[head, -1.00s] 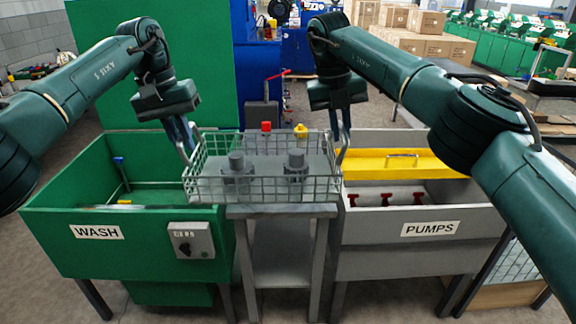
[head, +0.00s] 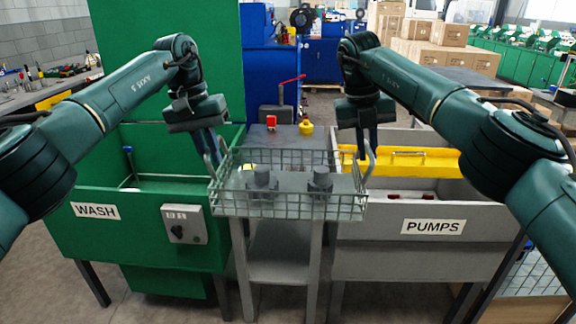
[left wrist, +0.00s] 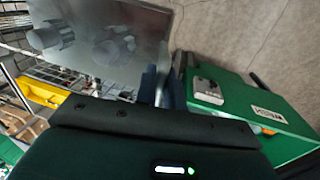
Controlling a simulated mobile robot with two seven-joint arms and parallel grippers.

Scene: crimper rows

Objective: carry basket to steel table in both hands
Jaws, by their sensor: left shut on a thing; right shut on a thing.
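A grey wire basket (head: 290,207) is held level between my two grippers, in front of and above the narrow steel table (head: 283,237) in the head view. Two dark grey stepped parts stand in it, a left one (head: 262,183) and a right one (head: 320,183). My left gripper (head: 215,156) is shut on the basket's left handle. My right gripper (head: 367,152) is shut on its right handle. In the left wrist view the left fingers (left wrist: 155,85) grip the handle, with the basket mesh (left wrist: 70,76) to the left.
A green wash sink (head: 130,235) stands left of the table, and a grey pumps bin (head: 430,250) with a yellow ledge (head: 410,163) stands right. A red item (head: 271,120) and a yellow item (head: 306,127) sit on the table's far part. Cardboard boxes (head: 455,50) stand behind.

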